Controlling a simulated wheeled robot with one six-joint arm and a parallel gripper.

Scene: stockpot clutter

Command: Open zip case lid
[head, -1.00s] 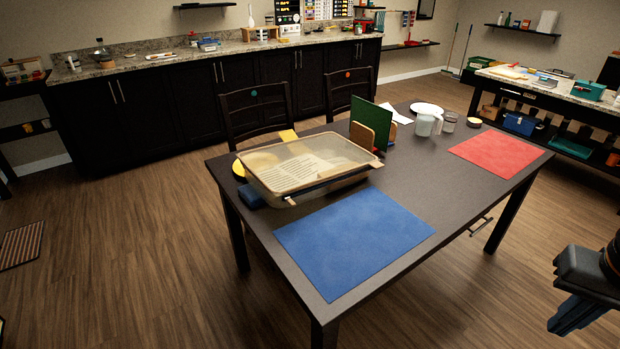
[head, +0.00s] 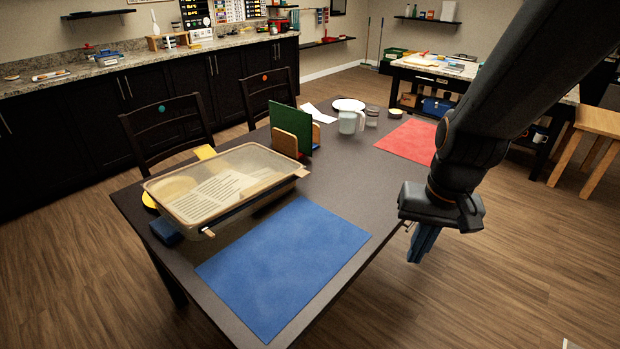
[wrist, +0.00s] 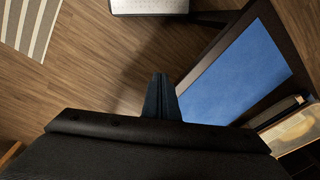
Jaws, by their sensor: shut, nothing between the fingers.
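The zip case (head: 222,188) is a wide, shallow box with a clear, tan-tinted lid, at the left end of the dark table in the head view. Its lid looks shut, and a printed sheet shows through it. Small tan tabs (head: 208,233) stick out at its front and right corners. Part of the case also shows at the right edge of the wrist view (wrist: 296,130). My gripper (head: 421,246) is shut and empty. It hangs beyond the table's right front edge, well apart from the case. Its blue fingers (wrist: 160,97) are together in the wrist view.
A blue mat (head: 285,262) lies in front of the case and is clear. A green board in a wooden holder (head: 291,143) stands close behind the case's right end. A pitcher (head: 350,121) and a red mat (head: 407,138) are farther back. Chairs (head: 170,125) stand behind the table.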

